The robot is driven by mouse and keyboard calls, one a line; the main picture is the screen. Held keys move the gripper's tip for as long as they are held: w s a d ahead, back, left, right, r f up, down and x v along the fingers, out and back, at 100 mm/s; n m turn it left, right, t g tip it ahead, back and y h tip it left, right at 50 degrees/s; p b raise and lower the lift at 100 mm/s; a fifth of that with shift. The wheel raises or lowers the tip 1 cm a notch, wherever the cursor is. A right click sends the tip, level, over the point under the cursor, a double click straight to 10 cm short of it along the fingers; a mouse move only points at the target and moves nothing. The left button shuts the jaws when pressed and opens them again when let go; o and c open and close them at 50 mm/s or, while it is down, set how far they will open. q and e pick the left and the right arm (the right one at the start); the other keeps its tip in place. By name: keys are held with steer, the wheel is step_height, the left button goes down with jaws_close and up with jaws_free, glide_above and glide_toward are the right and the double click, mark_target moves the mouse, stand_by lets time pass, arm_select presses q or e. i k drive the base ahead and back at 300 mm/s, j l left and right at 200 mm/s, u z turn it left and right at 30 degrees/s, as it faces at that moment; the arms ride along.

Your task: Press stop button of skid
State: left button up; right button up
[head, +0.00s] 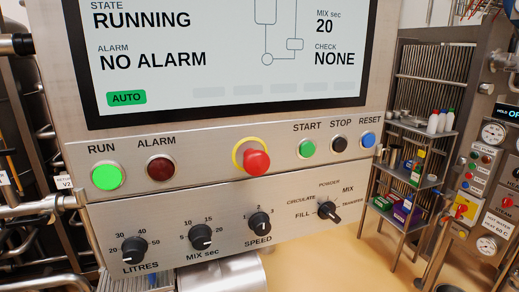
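The black STOP button (339,144) sits on the skid's steel control panel (210,150), under its STOP label. The green START button (307,148) is just left of it and the blue RESET button (368,139) just right. A red emergency knob (256,161) on a yellow ring sticks out further left. The RUN lamp (106,176) is bright green and the ALARM lamp (160,169) is dark red. The screen (220,50) reads RUNNING, NO ALARM and AUTO. Neither gripper shows in the head view.
Several black selector knobs (328,211) line the lower panel. A shelf rack (419,130) with bottles and boxes stands right, beside another panel with gauges (493,133). Steel pipes (40,205) run at the left. Tan floor (335,262) shows below right.

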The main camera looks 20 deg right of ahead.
mark_target(340, 145)
steer(key=z, duration=1.25)
